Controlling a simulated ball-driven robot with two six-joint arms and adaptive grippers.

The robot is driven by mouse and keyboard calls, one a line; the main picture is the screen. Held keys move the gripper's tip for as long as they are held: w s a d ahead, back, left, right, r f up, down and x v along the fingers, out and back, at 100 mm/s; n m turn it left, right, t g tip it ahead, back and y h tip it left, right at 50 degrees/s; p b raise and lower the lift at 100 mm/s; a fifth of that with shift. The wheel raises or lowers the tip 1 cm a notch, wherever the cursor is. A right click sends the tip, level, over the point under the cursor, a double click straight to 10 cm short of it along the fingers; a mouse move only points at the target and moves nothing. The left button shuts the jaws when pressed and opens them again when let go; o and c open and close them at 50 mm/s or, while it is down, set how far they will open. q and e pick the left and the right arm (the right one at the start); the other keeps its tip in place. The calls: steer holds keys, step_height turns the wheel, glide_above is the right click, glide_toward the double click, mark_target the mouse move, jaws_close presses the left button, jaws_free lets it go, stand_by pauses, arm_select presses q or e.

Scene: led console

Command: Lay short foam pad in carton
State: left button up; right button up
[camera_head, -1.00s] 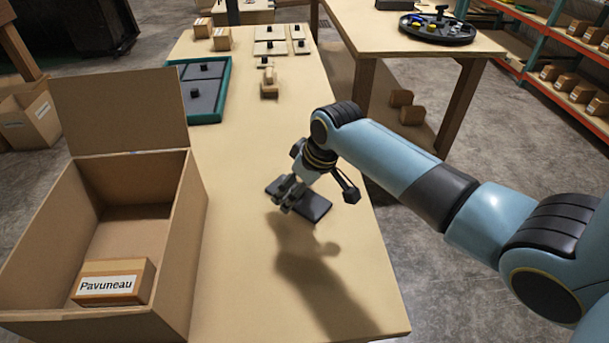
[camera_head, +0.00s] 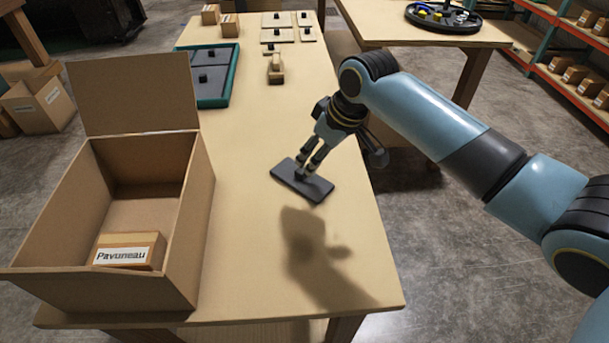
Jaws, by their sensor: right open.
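A dark grey rectangular pad (camera_head: 316,189) with a small raised knob, apparently the short foam pad, lies flat on the table to the right of the carton. My right gripper (camera_head: 306,168) points down over it, open, with its fingertips close to the knob. I cannot tell whether they touch it. The open carton (camera_head: 186,240) stands at the left of the table with its back flap upright. A small box labelled "Pavuneau" (camera_head: 130,252) sits inside it. My left gripper is not in view.
A green-rimmed tray (camera_head: 234,75) with dark knobbed pads lies further back. The table (camera_head: 245,220) between carton and pad is clear.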

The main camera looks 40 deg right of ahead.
mark_target(302, 170)
steer(key=shift+w+f, duration=0.65)
steer(key=shift+f, duration=0.2)
steer(key=shift+w+a+f, duration=0.25)
steer(key=shift+a+f, duration=0.05)
steer(key=shift+f, duration=0.4)
steer(key=x, duration=0.4)
steer(key=shift+w+r, duration=0.2)
steer(key=shift+w, duration=0.15)
steer(key=shift+a, duration=0.1)
steer(key=shift+f, duration=0.1)
steer(key=shift+c, duration=0.7)
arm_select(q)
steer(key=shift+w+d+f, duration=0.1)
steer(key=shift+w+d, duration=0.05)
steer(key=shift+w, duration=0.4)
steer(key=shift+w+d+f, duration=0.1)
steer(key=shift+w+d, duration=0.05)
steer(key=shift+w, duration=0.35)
arm_select(e)
jaws_close()
